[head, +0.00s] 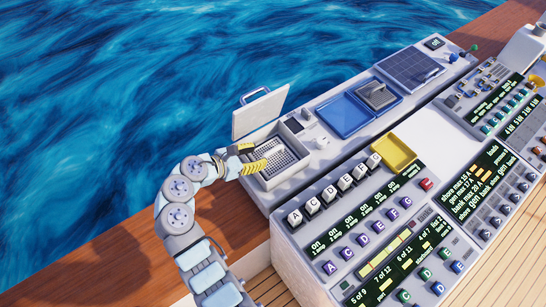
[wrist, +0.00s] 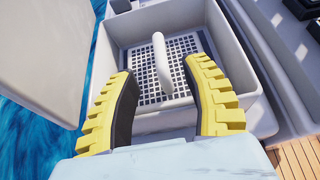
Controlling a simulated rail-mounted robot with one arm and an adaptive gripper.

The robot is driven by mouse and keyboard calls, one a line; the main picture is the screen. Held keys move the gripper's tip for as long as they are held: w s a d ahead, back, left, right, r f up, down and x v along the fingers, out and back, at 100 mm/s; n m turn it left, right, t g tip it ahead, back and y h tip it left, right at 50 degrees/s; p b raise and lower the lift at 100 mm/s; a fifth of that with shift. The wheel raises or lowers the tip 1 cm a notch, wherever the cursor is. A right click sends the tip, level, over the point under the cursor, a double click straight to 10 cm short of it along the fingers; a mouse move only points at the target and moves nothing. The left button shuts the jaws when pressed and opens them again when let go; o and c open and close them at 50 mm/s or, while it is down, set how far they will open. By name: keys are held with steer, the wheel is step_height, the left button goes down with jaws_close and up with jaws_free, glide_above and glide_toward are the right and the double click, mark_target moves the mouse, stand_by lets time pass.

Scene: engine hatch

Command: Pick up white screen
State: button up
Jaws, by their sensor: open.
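The white screen (wrist: 183,82) is a perforated white grid with an upright white loop handle (wrist: 161,62). It lies inside the open box of the hatch (wrist: 118,32). In the head view the screen (head: 278,155) shows as a speckled panel in the box at the console's near left end. My gripper (wrist: 160,72) is open, with yellow ridged fingers on either side of the handle in the wrist view. I cannot tell whether the fingertips are level with the handle. In the head view my gripper (head: 252,159) is over the left side of the box, partly hiding it.
The hatch lid (head: 261,113) stands raised on the box's far left side. A blue tray (head: 345,115) and a yellow tray (head: 394,152) are on the console to the right. Rows of lettered switches (head: 335,188) lie in front. Water is beyond the wooden edge.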

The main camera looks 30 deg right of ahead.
mark_target(269, 152)
steer(key=shift+b+x, duration=0.4)
steer(key=shift+x, duration=2.65)
steer(key=shift+c, duration=0.3)
jaws_close()
